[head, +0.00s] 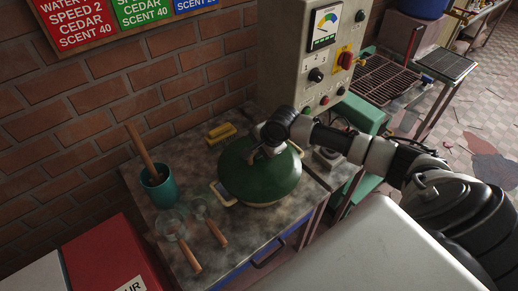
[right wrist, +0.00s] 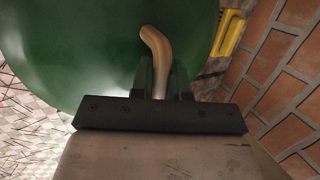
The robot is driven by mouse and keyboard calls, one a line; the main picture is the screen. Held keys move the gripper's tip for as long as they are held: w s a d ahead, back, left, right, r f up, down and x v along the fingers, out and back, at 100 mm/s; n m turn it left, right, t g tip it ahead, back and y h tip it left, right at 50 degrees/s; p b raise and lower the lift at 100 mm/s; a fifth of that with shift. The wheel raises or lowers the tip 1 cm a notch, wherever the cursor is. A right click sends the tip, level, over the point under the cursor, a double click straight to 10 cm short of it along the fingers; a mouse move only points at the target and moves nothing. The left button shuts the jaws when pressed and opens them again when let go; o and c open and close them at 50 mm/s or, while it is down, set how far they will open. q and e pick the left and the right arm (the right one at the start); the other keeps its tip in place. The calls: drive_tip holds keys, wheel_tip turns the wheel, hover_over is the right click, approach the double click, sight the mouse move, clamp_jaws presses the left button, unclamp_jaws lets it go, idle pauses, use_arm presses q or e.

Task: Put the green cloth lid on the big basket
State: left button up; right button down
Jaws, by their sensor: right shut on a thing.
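The green lid (head: 262,180) is a wide, shallow dome above the worn metal tabletop in the head view. My right gripper (head: 270,146) is over its top. In the right wrist view my right gripper (right wrist: 160,82) is shut on the lid's tan curved handle (right wrist: 154,45), and the green lid (right wrist: 75,60) fills the upper left. The lid hides nearly all of the big basket; a pale handle (head: 222,195) sticks out at its lower left. I cannot tell whether the lid rests on the basket or hangs just above it. My left gripper is not in view.
A teal cup (head: 160,188) with a wooden stick stands left on the table. Wood-handled strainers (head: 178,236) lie in front of it. A yellow object (head: 221,133) lies behind the lid, near the brick wall. A grey control box (head: 318,60) stands at the back.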

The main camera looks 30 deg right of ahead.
drive_tip(key=shift+f, duration=0.1)
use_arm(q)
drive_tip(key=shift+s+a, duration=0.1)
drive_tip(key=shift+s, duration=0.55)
use_arm(e)
drive_tip(key=c, duration=1.1)
unclamp_jaws()
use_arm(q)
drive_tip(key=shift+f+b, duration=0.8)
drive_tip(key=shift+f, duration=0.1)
use_arm(e)
drive_tip(key=v, duration=1.2)
drive_tip(key=shift+a, duration=0.1)
